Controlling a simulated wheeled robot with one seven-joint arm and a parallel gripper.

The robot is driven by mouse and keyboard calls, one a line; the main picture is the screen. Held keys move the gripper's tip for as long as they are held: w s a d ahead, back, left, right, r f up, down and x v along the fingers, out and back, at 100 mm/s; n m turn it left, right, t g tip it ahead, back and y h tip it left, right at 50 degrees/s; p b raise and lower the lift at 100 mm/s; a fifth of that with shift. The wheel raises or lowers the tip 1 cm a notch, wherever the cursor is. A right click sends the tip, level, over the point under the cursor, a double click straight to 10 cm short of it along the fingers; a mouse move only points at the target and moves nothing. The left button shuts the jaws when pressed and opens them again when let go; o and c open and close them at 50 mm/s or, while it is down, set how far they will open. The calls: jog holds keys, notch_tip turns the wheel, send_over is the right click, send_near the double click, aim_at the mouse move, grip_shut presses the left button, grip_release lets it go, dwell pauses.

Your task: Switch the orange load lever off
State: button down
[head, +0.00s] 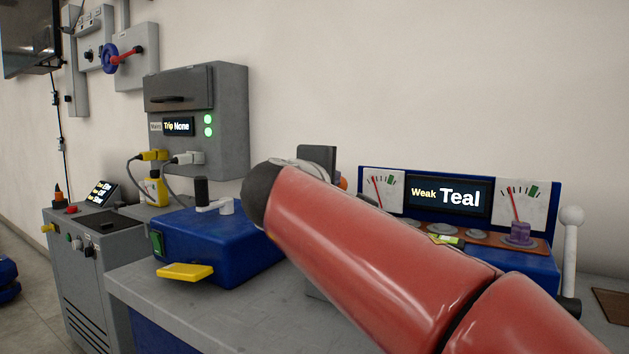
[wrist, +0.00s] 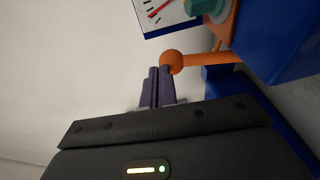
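The orange load lever shows in the wrist view as a round knob (wrist: 172,62) on an orange rod, running right to the blue instrument console (wrist: 262,62). In the head view only a small bit of the orange knob (head: 343,183) shows beside my gripper, left of the console (head: 545,262); the rest is hidden behind my red arm. My gripper (wrist: 159,72) has its dark fingers together, with their tips right beside the knob; I cannot tell if they touch it. Nothing shows between the fingers. My arm hides most of the gripper in the head view.
The console has two dials, a display (head: 448,196) reading "Weak Teal", a purple knob (head: 520,234) and a white ball-topped lever (head: 572,240). A blue box (head: 215,245) with a yellow handle (head: 185,272) sits left on the grey bench (head: 190,312). A grey breaker box (head: 230,120) stands behind.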

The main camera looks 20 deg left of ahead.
jog(key=shift+w+d+f, duration=0.1)
jog(key=shift+w+d, duration=0.15)
jog(key=shift+w, duration=0.5)
jog(key=shift+w+d+f, duration=0.1)
jog(key=shift+w+d, duration=0.1)
jog(key=shift+w, duration=0.6)
jog(key=shift+w+d, duration=0.25)
jog(key=shift+w, duration=0.6)
jog(key=shift+r, duration=0.1)
